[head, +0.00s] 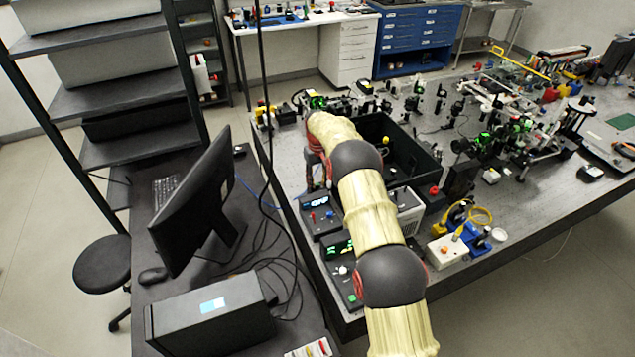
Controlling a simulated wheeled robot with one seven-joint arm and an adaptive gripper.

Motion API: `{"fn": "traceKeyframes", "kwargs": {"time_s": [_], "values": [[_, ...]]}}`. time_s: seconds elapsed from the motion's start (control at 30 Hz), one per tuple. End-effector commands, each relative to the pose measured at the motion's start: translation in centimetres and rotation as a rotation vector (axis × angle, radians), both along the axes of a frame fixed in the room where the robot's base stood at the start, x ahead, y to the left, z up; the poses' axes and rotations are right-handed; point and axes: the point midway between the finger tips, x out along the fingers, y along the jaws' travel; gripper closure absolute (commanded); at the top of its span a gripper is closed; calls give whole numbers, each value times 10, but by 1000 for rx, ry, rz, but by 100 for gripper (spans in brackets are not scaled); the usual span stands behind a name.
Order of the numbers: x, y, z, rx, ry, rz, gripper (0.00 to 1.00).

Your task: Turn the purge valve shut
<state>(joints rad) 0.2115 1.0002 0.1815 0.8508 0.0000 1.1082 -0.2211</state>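My arm reaches from the bottom edge up over the optical bench, and its far end bends down beside the black open box (425,183). Only a small dark part of my gripper (317,180) shows there, left of the arm. Its fingertips are too small and hidden to tell open from shut. I cannot pick out the purge valve with certainty. A small yellow knob (386,141) shows at the black box, right of my arm, and a small yellow part (262,104) stands at the bench's far left corner. Whether either is the valve is unclear.
Control boxes (320,214) with lit displays stand left of my arm. A white-and-yellow device with a yellow hose (450,248) stands to the right. Dense optics (510,130) fill the bench's right side. A monitor (195,200) and hanging cables are close on the left.

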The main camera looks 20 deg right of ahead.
Motion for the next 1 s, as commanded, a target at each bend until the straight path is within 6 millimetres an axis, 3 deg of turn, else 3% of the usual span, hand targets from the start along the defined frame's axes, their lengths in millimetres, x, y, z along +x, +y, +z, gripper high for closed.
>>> {"fn": "traceKeyframes", "kwargs": {"time_s": [0.27, 0.7, 1.0], "values": [[1, 0, 17, -1, -4, 0, 67], [1, 0, 99, -1, -3, 0, 67], [0, 0, 119, 0, 1, 0, 67]]}}
